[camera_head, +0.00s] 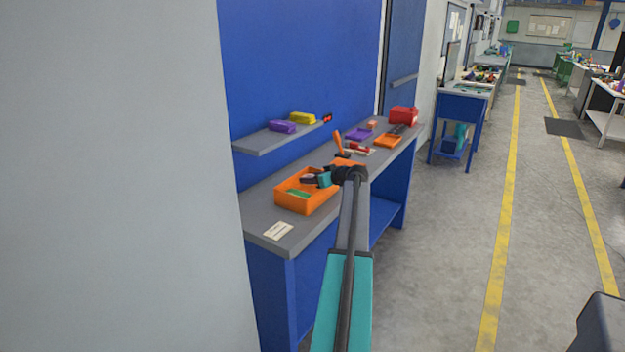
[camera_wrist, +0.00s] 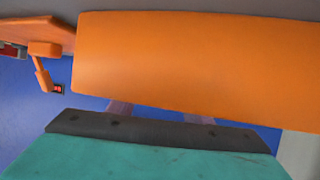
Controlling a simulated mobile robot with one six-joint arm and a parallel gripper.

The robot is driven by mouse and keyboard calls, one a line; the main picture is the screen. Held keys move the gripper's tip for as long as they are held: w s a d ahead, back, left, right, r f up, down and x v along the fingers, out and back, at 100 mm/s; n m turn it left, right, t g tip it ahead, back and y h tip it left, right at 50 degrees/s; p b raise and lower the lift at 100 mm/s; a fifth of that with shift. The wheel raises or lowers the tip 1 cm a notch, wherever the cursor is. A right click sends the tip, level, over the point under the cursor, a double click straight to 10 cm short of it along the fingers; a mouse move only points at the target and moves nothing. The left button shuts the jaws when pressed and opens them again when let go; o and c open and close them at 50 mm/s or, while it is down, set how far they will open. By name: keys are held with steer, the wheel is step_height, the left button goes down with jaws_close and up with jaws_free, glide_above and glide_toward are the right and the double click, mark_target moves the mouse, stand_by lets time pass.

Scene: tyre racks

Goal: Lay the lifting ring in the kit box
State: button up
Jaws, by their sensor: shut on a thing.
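An orange open box (camera_head: 297,206), which looks like the kit box, stands near the front end of the grey workbench. A green piece (camera_head: 298,193) lies in it. My gripper (camera_head: 309,180) is over the box opening, shut on a small dark thing that appears to be the lifting ring. The ring's shape is too small to make out, and I cannot tell whether it touches the box. In the wrist view a broad orange wall (camera_wrist: 185,60), apparently the box's, fills the middle; the ring cannot be made out there.
A white label (camera_head: 278,230) lies in front of the box. Behind are an orange-handled tool (camera_head: 339,143), a purple tray (camera_head: 358,134), an orange tray (camera_head: 388,141) and a red box (camera_head: 403,115). A wall shelf (camera_head: 270,140) with purple and yellow bins overhangs the bench's left side.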

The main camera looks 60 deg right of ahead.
steer(key=shift+f+b, duration=0.35)
steer(key=shift+b, duration=0.15)
steer(key=o, duration=0.8)
steer(key=shift+a+f, duration=0.1)
steer(key=shift+r+p, duration=0.2)
steer(key=shift+p, duration=0.2)
steer(key=shift+r+p, duration=0.35)
steer(key=shift+p, duration=0.15)
steer(key=shift+s+r, duration=0.2)
steer(key=b+v, duration=0.1)
steer(key=v, duration=1)
steer(key=shift+s+r+b, duration=0.25)
steer(key=shift+b, duration=0.05)
